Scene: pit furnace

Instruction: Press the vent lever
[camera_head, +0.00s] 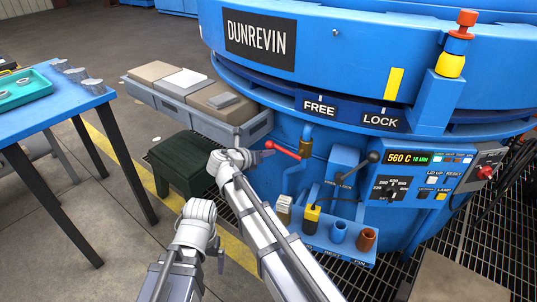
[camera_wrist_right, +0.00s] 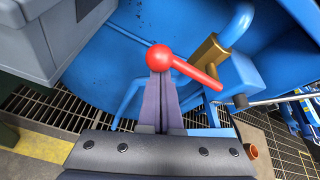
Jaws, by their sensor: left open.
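A red lever (camera_head: 284,151) with a round red knob comes off a brass valve fitting (camera_head: 305,148) on a blue pipe at the furnace's front. My left gripper (camera_head: 220,260) is low in the head view, away from the lever, seen small and edge-on.
A black-knobbed lever (camera_head: 373,157) and a control panel (camera_head: 408,172) are right of the red lever. A grey bin (camera_head: 240,128) and a dark green box (camera_head: 180,165) stand left. A blue table (camera_head: 40,120) is far left. Cups sit on a low blue shelf (camera_head: 325,245).

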